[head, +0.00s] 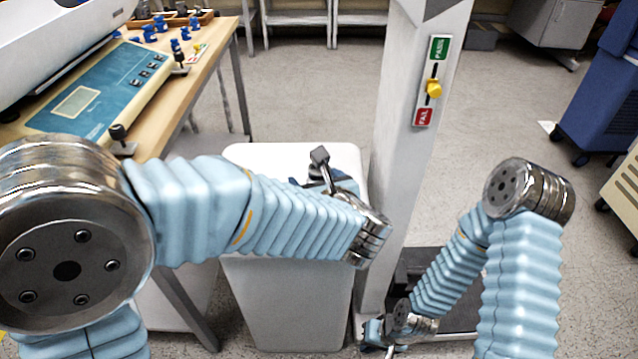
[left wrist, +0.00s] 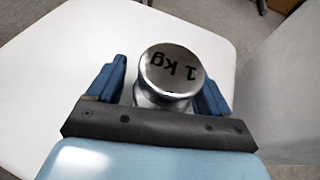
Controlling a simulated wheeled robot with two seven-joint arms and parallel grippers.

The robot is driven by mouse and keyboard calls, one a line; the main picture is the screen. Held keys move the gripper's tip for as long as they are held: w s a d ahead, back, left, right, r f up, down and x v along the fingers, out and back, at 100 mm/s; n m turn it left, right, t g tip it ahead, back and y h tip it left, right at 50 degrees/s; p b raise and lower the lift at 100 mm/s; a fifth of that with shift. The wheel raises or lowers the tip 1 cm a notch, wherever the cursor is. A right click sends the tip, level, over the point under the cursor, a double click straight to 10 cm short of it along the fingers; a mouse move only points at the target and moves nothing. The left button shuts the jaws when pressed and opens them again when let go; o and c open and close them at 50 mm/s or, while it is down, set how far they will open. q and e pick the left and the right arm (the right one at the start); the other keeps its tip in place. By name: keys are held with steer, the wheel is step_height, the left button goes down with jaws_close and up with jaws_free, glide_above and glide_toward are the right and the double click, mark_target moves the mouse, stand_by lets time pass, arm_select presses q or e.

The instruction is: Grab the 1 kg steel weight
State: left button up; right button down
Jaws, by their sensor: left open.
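The 1 kg steel weight (left wrist: 171,73) is a shiny cylinder with a knob-like top marked "1 kg", upside down in the left wrist view. It stands on the white top of a stand. My left gripper (left wrist: 163,76) is open, with one blue finger on each side of the weight. I cannot tell whether either finger touches it. In the head view my left gripper (head: 322,180) is over the white stand, partly behind my arm, and I cannot make out the weight there. My right gripper (head: 374,338) hangs low at the bottom; its jaws are unclear.
The white stand (head: 290,305) is beside a grey post with a yellow PASS/FAIL slider (head: 433,89). A wooden table (head: 206,62) at left holds a blue-and-cream device (head: 105,87) and small blue parts. Open floor lies behind.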

arm_select(q)
jaws_close()
stand_by(0.5)
steer(key=shift+r, duration=0.1)
